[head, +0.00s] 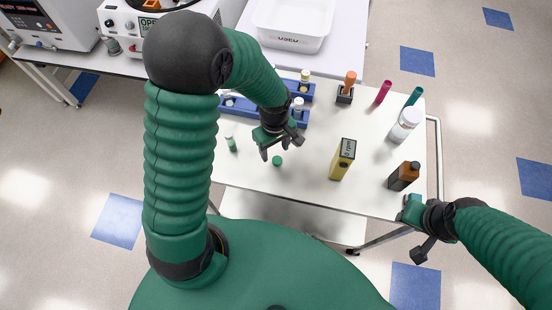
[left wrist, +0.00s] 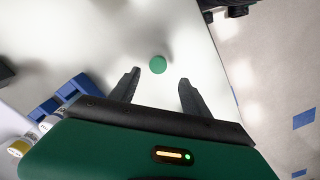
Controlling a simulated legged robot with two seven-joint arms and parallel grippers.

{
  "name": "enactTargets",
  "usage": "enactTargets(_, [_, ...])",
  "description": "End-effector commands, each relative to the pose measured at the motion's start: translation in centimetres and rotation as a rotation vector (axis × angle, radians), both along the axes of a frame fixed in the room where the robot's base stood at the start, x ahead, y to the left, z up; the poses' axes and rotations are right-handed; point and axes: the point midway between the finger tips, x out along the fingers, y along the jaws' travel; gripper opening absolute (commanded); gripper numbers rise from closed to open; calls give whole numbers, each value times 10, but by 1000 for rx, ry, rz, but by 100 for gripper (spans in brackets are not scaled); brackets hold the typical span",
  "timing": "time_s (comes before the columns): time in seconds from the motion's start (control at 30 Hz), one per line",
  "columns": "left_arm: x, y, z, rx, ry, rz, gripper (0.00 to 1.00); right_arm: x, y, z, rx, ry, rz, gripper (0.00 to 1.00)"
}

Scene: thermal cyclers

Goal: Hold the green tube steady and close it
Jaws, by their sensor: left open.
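A small round green cap (head: 277,160) lies on the white table near its front edge. A small tube with green on it (head: 231,143) stands to the left of the cap, apart from it; whether it is open at the top is too small to tell. My left gripper (head: 282,149) is open and empty above the table, close to the cap. In the left wrist view the cap (left wrist: 157,64) shows just beyond the gap between the open fingers (left wrist: 158,77). My right gripper (head: 414,230) is off the table's front right corner, away from the tube, its jaw state unclear.
Blue racks (head: 265,108) with a few tubes lie behind my left gripper. A yellow box (head: 343,160), a brown bottle (head: 404,176), a white bottle (head: 405,125), and an orange-topped item in a black holder (head: 346,90) stand to the right. The table's front middle is mostly clear.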

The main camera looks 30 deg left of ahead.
Motion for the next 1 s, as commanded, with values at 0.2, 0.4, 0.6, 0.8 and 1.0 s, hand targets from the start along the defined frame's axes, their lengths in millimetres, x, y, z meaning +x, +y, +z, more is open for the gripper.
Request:
enactTargets(0.2, [0, -1, -2, 0, -1, 0, 55, 0, 0, 0, 0, 0, 0, 36])
enactTargets(0.4, [0, -1, -10, -1, 3, 0, 55, 0, 0, 2, 0, 0, 0, 36])
enactTargets(0.6, [1, -4, -43, -1, 4, 0, 55, 0, 0, 5, 0, 0, 0, 36])
enactTargets(0.8, [2, -4, -55, -2, -1, 0, 55, 0, 0, 5, 0, 0, 0, 36])
enactTargets(1.0, [2, -4, -54, -2, -1, 0, 55, 0, 0, 5, 0, 0, 0, 36])
